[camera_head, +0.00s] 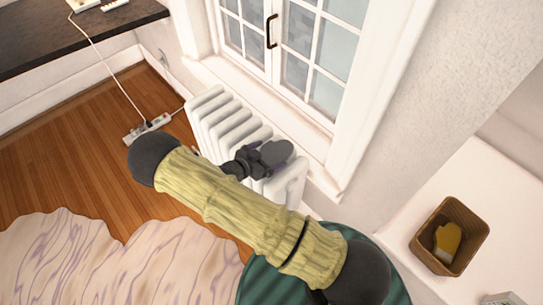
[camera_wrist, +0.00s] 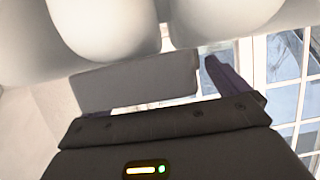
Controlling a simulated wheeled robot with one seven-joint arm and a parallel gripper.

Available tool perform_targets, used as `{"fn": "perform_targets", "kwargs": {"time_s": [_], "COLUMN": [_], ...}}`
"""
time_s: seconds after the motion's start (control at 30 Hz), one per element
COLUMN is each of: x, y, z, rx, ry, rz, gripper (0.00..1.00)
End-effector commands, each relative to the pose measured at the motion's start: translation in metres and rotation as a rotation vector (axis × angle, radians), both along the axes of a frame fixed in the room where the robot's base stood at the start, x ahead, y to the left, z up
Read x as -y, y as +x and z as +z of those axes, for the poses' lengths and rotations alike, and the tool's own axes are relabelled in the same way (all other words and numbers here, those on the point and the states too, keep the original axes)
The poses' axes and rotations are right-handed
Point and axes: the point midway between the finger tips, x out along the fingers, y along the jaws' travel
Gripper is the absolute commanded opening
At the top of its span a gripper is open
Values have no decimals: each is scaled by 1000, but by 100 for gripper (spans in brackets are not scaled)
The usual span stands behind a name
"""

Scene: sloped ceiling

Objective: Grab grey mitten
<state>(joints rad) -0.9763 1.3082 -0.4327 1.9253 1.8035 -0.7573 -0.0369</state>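My gripper (camera_head: 265,158) is dark and sits above the white radiator under the window in the head view. A smooth grey shape with purplish edges shows at its end; I cannot tell whether this is a finger or the grey mitten. In the wrist view a flat grey piece (camera_wrist: 135,85) and a dark purple finger (camera_wrist: 228,76) stand beyond the gripper body. Whether anything is held between the fingers is unclear. I can make out no certain grey mitten elsewhere.
The white radiator (camera_head: 205,108) stands close beneath my gripper; its rounded tops (camera_wrist: 110,25) fill the upper wrist view. The window (camera_head: 318,45) is behind it. A brown basket (camera_head: 430,255) with a yellow object (camera_head: 447,240) sits at right. A power strip (camera_head: 147,129) and cable lie on the floor.

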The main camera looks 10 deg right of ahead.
Motion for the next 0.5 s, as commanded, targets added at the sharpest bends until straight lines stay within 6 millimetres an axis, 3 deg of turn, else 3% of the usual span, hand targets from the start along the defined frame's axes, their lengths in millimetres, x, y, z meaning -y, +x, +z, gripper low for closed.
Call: {"fn": "perform_targets", "kwargs": {"time_s": [0.03, 0.17, 0.5], "x": [0, 0, 0], "y": [0, 0, 0], "z": [0, 0, 3], "rx": [0, 0, 1], "ry": [0, 0, 1], "rz": [0, 0, 0], "gripper": [90, 65, 64]}}
